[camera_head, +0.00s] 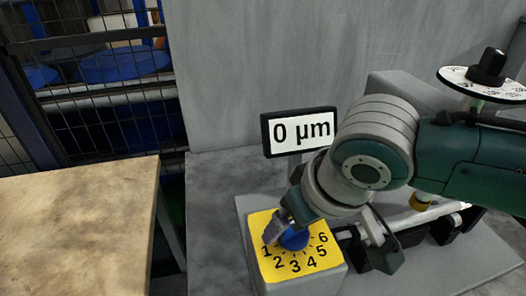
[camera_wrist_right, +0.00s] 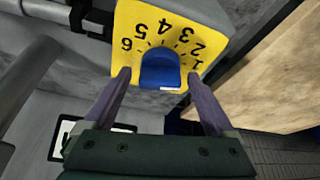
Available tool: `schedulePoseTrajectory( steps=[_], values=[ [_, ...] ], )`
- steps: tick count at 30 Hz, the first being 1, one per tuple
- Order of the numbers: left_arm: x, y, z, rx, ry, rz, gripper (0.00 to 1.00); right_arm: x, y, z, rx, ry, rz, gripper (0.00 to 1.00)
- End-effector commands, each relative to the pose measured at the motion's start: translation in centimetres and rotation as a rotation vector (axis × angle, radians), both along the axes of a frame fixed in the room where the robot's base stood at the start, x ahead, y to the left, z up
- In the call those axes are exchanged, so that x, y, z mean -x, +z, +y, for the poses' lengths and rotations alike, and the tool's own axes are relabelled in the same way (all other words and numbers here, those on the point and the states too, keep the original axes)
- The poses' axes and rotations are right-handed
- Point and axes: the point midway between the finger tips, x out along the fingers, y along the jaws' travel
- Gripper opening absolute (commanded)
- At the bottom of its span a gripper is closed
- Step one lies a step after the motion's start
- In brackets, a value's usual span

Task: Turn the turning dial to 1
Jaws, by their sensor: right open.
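The turning dial is a blue knob (camera_head: 294,238) on a yellow plate (camera_head: 297,264) numbered 1 to 6, on top of a grey box. It also shows in the right wrist view (camera_wrist_right: 160,68), with a small white mark on its near lower edge. I cannot tell which number it points to. My right gripper (camera_head: 284,222) is at the knob and partly hides it in the head view. In the right wrist view its two purple fingers (camera_wrist_right: 158,80) are open, one on each side of the knob. I cannot tell whether they touch it. My left gripper is not in view.
A display (camera_head: 301,131) reading "0 µm" stands behind the dial. A second round dial with a black knob (camera_head: 488,66) is at the upper right. A wooden table (camera_head: 75,225) is at the left, with a wire fence (camera_head: 95,85) behind it.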

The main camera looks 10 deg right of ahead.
Motion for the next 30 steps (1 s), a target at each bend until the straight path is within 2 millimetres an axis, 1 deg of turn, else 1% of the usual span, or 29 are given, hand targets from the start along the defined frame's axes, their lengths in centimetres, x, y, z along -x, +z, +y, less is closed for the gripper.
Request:
schedulePoseTrajectory(
  steps=[2,5,12,15,18,22,30],
  values=[
    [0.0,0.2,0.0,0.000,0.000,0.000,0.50,0.1,0.5,-0.1,0.000,0.000,0.000,0.90],
    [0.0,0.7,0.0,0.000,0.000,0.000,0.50,0.6,1.6,-0.2,-0.002,-0.001,-0.001,0.90],
    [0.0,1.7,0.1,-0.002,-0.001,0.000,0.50,2.2,5.8,-0.7,-0.001,0.000,-0.002,0.90],
    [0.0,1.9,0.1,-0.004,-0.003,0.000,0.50,2.8,7.3,-0.8,0.000,0.002,-0.003,0.90],
    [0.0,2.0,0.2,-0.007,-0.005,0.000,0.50,3.3,8.4,-1.0,-0.001,-0.001,-0.002,0.90],
    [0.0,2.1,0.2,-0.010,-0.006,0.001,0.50,3.6,9.1,-1.0,-0.001,-0.001,0.000,0.90],
    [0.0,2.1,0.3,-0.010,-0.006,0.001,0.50,3.6,9.1,-1.1,0.000,-0.001,0.000,0.90]
  ],
)
